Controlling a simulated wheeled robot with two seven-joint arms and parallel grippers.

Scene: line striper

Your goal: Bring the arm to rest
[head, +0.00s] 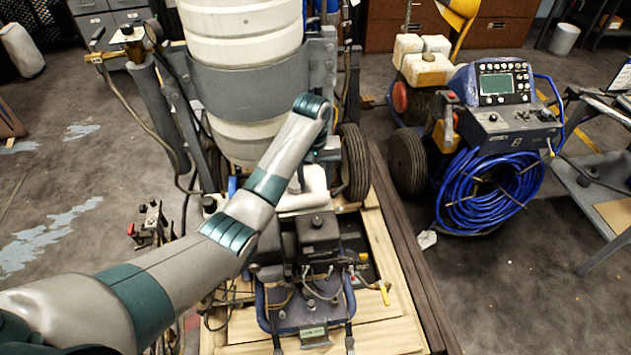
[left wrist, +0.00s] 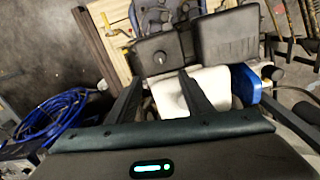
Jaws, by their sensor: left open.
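The line striper stands on a wooden pallet (head: 405,325), with a large white tank (head: 240,30), a dark engine block (head: 318,232) and black wheels. My left arm (head: 265,185) reaches in from the left over the striper, its bent part beside the tank. In the head view the left gripper is largely hidden by the arm. In the left wrist view the left gripper (left wrist: 160,80) is open, its two dark fingers apart over a white part (left wrist: 208,90) of the striper. Nothing shows held between them; contact cannot be told. My right gripper is not in view.
A blue machine with a control panel (head: 500,85) and a coiled blue hose (head: 490,190) stands at the right. A grey metal stand (head: 600,190) is at the right edge. Open concrete floor (head: 60,150) lies left of the striper.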

